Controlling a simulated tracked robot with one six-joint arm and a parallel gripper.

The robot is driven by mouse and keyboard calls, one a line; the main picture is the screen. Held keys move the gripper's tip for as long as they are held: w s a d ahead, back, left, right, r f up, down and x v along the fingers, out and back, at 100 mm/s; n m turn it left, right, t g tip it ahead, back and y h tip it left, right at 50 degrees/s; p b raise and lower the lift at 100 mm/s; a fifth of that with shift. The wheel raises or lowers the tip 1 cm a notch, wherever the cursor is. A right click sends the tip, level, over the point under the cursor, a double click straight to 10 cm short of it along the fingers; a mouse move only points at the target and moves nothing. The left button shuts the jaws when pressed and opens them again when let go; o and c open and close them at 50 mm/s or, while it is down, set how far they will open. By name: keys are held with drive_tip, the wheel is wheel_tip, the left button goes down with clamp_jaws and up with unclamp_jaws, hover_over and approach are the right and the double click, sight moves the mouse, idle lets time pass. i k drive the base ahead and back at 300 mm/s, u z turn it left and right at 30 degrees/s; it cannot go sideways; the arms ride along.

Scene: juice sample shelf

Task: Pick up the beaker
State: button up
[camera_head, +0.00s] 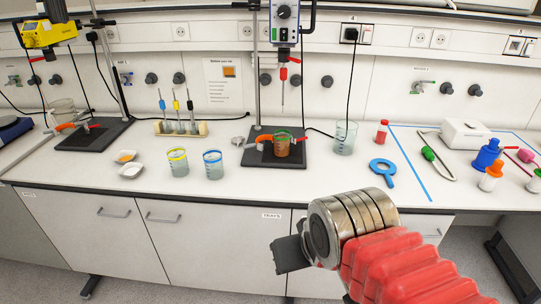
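Several beakers stand on the white bench, and I cannot tell which one is meant. A clear beaker (345,138) stands upright right of the middle stand. A beaker with brown contents (283,147) sits on that stand's black base, partly behind an orange clamp. Two small beakers, one yellow-rimmed (178,163) and one blue-rimmed (213,166), stand left of centre. Another clear vessel (62,109) is at the far left stand. My gripper (289,255) is a dark block in front of the cabinets, below the bench edge and apart from all beakers. Its fingers cannot be made out.
A blue bottle (487,154) and white box (466,133) stand inside blue tape. Two white dishes (131,170) are at left. The front bench strip at centre is clear.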

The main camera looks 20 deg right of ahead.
sight(282, 143)
drive_tip(key=u, duration=0.35)
drive_tip(key=k, duration=0.8)
drive_tip(key=u, duration=0.75)
drive_tip(key=i, duration=1.65)
drive_tip(key=z, duration=0.75)
drive_tip(key=i, duration=0.65)
drive_tip(key=z, duration=0.5)
